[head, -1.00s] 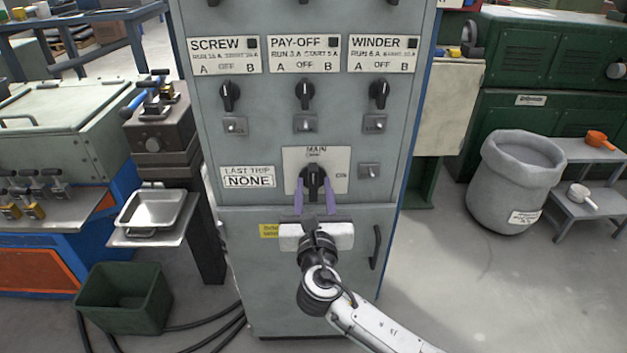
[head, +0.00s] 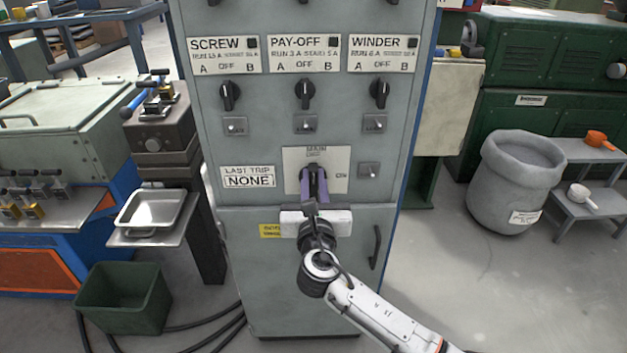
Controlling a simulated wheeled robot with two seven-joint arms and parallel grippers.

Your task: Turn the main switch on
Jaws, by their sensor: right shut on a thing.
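The main switch (head: 313,171) is a black rotary knob on a white plate (head: 335,160) labelled MAIN, low on the upper part of the grey cabinet. An "ON" mark stands at the plate's right side. My right gripper (head: 313,182) reaches up from below, its purple fingers shut on the knob from both sides. The fingers hide most of the knob, so its exact pointing is hard to read. My left gripper is not in view.
Above are the SCREW (head: 230,95), PAY-OFF (head: 305,94) and WINDER (head: 379,94) knobs, pointing at OFF. A small toggle (head: 369,170) sits right of the main plate. A door handle (head: 376,247) is below right.

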